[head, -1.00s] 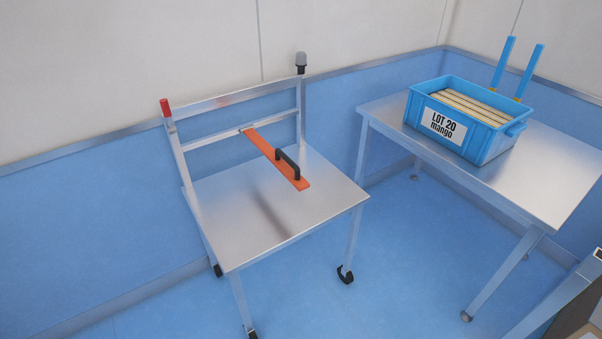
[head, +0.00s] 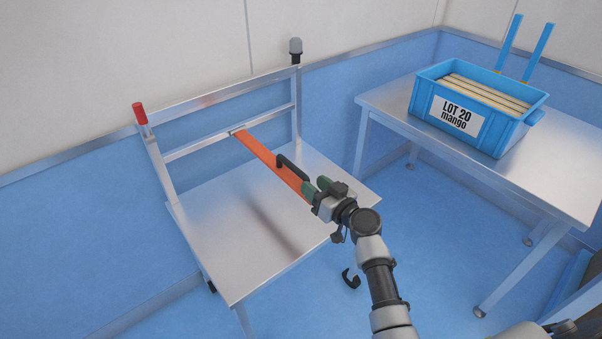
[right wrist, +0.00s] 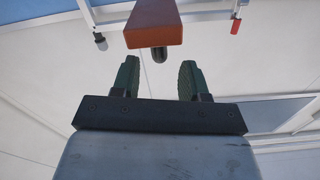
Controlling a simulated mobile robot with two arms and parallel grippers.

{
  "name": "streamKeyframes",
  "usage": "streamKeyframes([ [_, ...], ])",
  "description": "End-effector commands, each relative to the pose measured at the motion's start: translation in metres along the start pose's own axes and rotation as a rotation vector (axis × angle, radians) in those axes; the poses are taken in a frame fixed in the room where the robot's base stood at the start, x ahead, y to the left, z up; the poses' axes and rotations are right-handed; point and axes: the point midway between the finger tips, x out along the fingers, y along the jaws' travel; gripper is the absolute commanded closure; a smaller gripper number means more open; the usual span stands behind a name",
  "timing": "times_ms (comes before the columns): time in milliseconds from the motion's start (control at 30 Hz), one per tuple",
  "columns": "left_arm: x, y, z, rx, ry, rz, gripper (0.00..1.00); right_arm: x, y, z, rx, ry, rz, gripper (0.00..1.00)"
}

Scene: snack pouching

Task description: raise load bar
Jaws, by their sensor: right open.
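The orange load bar (head: 262,153) juts out from the crossbar of the steel cart's back frame, above the cart top. Its black handle (head: 292,170) sits near its free end. My right gripper (head: 312,188) is at the free end of the bar, which it partly hides in the head view. In the right wrist view the gripper (right wrist: 157,78) is open, its two green fingers apart with nothing between them. The bar's orange end (right wrist: 153,24) is just beyond the fingertips, with the dark handle (right wrist: 160,54) showing below it. My left gripper is not in view.
The cart (head: 225,250) has a bare steel top, with a red-capped post (head: 140,113) at left and a grey-capped post (head: 296,48) at right. A steel table (head: 385,110) at right bears a blue crate (head: 480,132) labelled "LOT 20 mango". Blue floor lies between them.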

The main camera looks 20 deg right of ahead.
Motion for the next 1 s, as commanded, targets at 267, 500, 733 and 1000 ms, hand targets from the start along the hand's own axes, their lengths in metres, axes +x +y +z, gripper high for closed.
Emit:
streamKeyframes([
  [267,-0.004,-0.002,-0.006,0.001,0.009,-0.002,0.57,0.047,0.000,0.000,0.001,-0.001,0.000,0.56],
  [500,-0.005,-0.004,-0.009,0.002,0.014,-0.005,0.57,0.060,0.000,0.001,0.000,-0.002,0.001,0.56],
  [733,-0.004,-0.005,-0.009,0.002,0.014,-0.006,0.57,0.060,0.000,0.001,0.000,-0.002,0.001,0.57],
  [1000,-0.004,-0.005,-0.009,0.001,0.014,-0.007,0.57,0.059,-0.001,0.001,0.000,-0.003,0.000,0.99],
])
